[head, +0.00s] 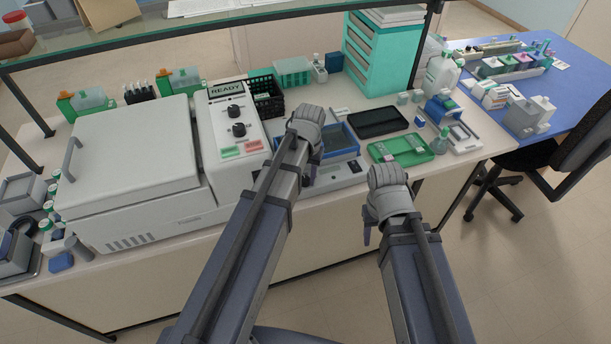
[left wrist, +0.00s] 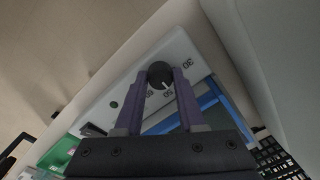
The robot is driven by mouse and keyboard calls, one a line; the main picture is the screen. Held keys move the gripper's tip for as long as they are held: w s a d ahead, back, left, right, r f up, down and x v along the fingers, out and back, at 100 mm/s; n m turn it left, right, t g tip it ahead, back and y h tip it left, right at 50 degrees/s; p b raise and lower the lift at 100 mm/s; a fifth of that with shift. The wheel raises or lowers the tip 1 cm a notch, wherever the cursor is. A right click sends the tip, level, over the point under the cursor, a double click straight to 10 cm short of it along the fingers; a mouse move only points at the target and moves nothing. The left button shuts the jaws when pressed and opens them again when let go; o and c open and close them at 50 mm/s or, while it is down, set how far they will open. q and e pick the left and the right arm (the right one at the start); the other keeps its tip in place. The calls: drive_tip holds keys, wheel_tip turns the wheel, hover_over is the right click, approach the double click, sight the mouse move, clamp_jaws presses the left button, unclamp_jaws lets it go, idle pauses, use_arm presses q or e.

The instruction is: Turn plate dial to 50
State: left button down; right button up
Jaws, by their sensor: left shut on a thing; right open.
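The black plate dial (left wrist: 160,73) shows in the left wrist view on a pale panel (left wrist: 125,85) with printed numbers around it. Its white mark points down toward the number that reads 50; a 30 stands to its right. My left gripper (left wrist: 162,80) is shut on the dial, one finger on each side. In the head view my left gripper (head: 311,174) is at the front of the white plate unit (head: 340,180), and the hand hides the dial. My right gripper (head: 370,236) is open and empty in front of the bench edge.
A blue tray (head: 353,135) sits just behind the left hand. A white machine (head: 130,165) with a READY display stands to the left. A black tray (head: 378,123) and a green tray (head: 428,153) lie to the right. Space before the bench is clear.

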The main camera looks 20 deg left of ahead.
sight(307, 180)
use_arm(q)
drive_tip(key=shift+m, duration=1.9)
drive_tip(key=c, duration=0.5)
unclamp_jaws()
drive_tip(key=r+p, duration=0.8)
drive_tip(key=shift+s+d, duration=0.1)
drive_tip(key=shift+d, duration=0.1)
drive_tip(key=shift+f, duration=0.15)
